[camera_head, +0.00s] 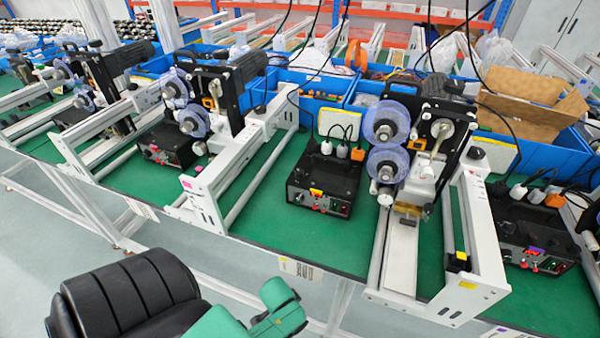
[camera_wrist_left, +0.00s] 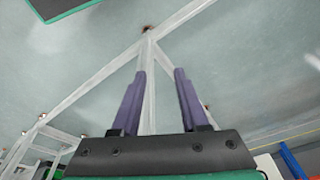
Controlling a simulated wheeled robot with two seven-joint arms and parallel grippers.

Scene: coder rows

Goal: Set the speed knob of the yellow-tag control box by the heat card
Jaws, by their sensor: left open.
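The yellow-tag control box (camera_head: 325,188) is a black box on the green bench top in the middle of the head view. Its yellow tag (camera_head: 316,192) is on the front panel, among small knobs and lights too small to tell apart. A white card with dark print (camera_head: 301,269) hangs at the bench's front edge below the box; its text is unreadable, so I cannot tell whether it is the heat card. My left gripper (camera_wrist_left: 160,74) is open and empty, its two purple fingers apart over the floor and a white frame. My right gripper is not in view.
White rail frames with purple-rimmed rollers (camera_head: 387,122) flank the middle box. Blue bins (camera_head: 308,106) stand behind. Green bench top is bare before the middle box.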

